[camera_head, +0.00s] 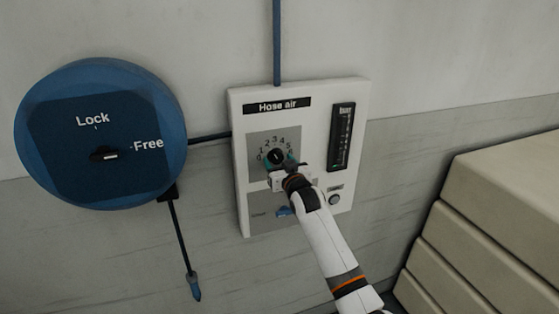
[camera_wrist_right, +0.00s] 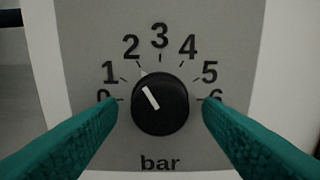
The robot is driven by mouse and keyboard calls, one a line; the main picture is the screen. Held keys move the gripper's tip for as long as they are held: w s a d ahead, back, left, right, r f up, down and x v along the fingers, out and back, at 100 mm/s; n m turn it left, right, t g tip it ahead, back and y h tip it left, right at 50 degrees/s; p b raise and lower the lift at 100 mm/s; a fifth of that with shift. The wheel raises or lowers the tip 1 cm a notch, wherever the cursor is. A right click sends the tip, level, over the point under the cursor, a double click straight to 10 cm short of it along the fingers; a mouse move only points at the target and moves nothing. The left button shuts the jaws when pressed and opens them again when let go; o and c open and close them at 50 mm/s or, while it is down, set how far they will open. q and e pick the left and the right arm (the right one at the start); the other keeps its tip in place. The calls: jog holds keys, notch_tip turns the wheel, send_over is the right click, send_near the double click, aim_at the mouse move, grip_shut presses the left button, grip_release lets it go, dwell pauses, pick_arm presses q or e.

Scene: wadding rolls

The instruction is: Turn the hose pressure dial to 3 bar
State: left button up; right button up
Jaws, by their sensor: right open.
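The hose pressure dial (camera_head: 276,156) is a round black knob on the white "Hose air" panel (camera_head: 353,92). In the right wrist view the dial (camera_wrist_right: 172,118) has a white pointer mark tilted up and left, toward the 2 on a scale from 0 to 6 bar. My right gripper (camera_head: 280,161) is at the dial, and its teal fingers (camera_wrist_right: 161,106) show in the right wrist view on either side of the knob. It is open, with a visible gap between each finger and the knob. My left gripper is not in view.
A vertical bar gauge (camera_head: 342,137) and a small round button (camera_head: 334,200) are on the panel's right side. A blue hose reel (camera_head: 100,180) with a Lock/Free switch (camera_head: 104,154) is on the wall at left. Beige stacked blocks (camera_head: 500,190) stand at right.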

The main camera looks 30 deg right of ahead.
jog(key=shift+w, duration=0.1)
jog(key=c, duration=1)
jog(key=shift+o, duration=0.2)
jog(key=shift+m, duration=0.3)
jog(key=shift+r+m+p, duration=0.1)
jog(key=shift+m+p, duration=0.3)
jog(key=shift+m, duration=2.1)
jog(key=o, duration=1)
jog(key=shift+c, duration=0.2)
